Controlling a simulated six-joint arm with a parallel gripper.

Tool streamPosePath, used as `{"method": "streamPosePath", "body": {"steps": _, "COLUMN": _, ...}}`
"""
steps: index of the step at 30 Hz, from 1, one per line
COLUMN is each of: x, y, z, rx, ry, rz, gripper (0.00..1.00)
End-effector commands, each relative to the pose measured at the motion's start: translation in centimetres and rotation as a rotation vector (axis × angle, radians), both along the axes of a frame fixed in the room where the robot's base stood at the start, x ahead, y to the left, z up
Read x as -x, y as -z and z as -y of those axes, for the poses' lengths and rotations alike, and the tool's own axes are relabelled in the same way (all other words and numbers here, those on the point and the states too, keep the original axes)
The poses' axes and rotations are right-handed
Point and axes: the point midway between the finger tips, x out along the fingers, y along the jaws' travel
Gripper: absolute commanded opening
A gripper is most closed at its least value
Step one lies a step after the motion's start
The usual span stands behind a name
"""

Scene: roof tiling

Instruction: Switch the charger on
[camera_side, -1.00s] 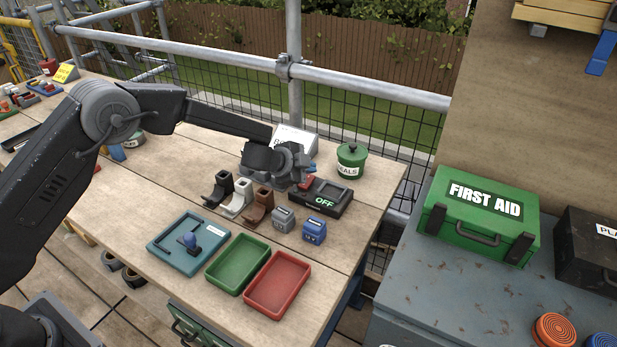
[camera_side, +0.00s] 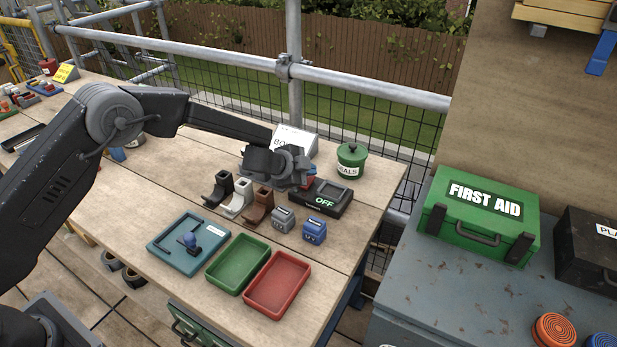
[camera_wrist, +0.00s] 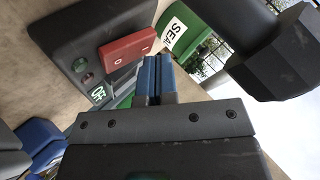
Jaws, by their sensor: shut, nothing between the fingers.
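The charger (camera_side: 325,198) is a dark box on the bench with a lit green OFF display. In the wrist view the charger (camera_wrist: 85,30) fills the upper left, and its green display reads sideways. Its red rocker switch (camera_wrist: 127,48) shows there, just up and left of my fingertips; in the side view my gripper partly hides it. My gripper (camera_side: 304,184) is at the charger's far-left end, shut and empty. Its blue-padded fingers (camera_wrist: 152,74) are together beside the switch. I cannot tell whether they touch it.
A green SEALS pot (camera_side: 351,161) stands behind the charger. A grey battery (camera_side: 283,220) and a blue battery (camera_side: 314,230) stand in front. Brown, white and black brackets (camera_side: 258,207) are to the left. Green and red trays (camera_side: 277,283) lie nearer the front edge.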

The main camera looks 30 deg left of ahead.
Motion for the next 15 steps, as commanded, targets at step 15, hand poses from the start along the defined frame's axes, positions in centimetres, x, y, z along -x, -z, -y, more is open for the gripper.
{"method": "streamPosePath", "body": {"steps": 15, "x": -0.09, "y": 0.64, "z": -0.03, "rx": 0.0, "ry": -0.001, "rz": -0.002, "gripper": 0.0}}
